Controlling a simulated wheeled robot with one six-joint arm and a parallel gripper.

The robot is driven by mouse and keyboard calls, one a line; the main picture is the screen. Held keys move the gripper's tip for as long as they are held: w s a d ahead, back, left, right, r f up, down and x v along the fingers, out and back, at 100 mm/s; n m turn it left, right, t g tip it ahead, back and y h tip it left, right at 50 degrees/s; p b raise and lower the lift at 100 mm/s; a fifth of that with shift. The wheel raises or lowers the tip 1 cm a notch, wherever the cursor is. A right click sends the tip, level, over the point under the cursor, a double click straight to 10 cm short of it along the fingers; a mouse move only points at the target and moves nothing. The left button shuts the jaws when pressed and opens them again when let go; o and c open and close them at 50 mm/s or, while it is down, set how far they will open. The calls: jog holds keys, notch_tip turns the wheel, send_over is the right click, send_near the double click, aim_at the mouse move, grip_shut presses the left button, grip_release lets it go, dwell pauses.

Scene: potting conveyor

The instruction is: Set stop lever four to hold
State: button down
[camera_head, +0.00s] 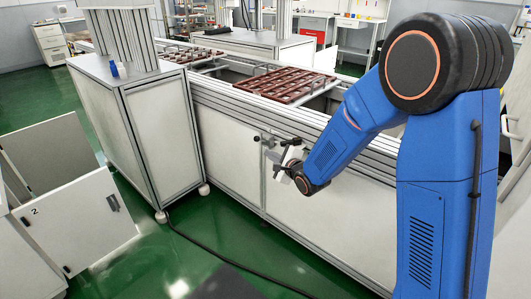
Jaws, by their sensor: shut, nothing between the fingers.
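My gripper (278,170) is at the end of my blue arm, low in front of the conveyor's white side panels. It is shut and empty. Small dark fittings (257,138) show on the panel just up and left of it. They may be levers or handles, but they are too small to tell which, and no number can be read on them. I cannot tell whether my gripper touches any of them. My arm and wrist hide part of the panel behind and to the right.
Brown trays (287,84) lie on the conveyor's top. A white cabinet (165,130) on casters stands to the left. An open panel marked 2 (75,225) is at lower left. A black cable (215,258) crosses the green floor.

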jog(key=v, duration=1.2)
jog(key=shift+d, duration=0.15)
jog(key=s+d+r+n+g+h, duration=0.1)
jog(key=s+d+r+n+h, duration=0.3)
jog(key=d, duration=0.5)
jog(key=s+d+r+n+g+h, duration=0.25)
jog(key=s+d+n, duration=0.3)
jog(key=d, duration=0.35)
jog(key=s+d+n+g+h, duration=0.1)
jog(key=s+d+n+g, duration=0.1)
jog(key=s, duration=1)
jog(key=s+d+r+n+g, duration=0.1)
jog(key=s+d+n, duration=0.3)
jog(key=s, duration=0.9)
jog(key=n+g, duration=0.1)
jog(key=n, duration=0.1)
jog(key=shift+d+n+h, duration=0.35)
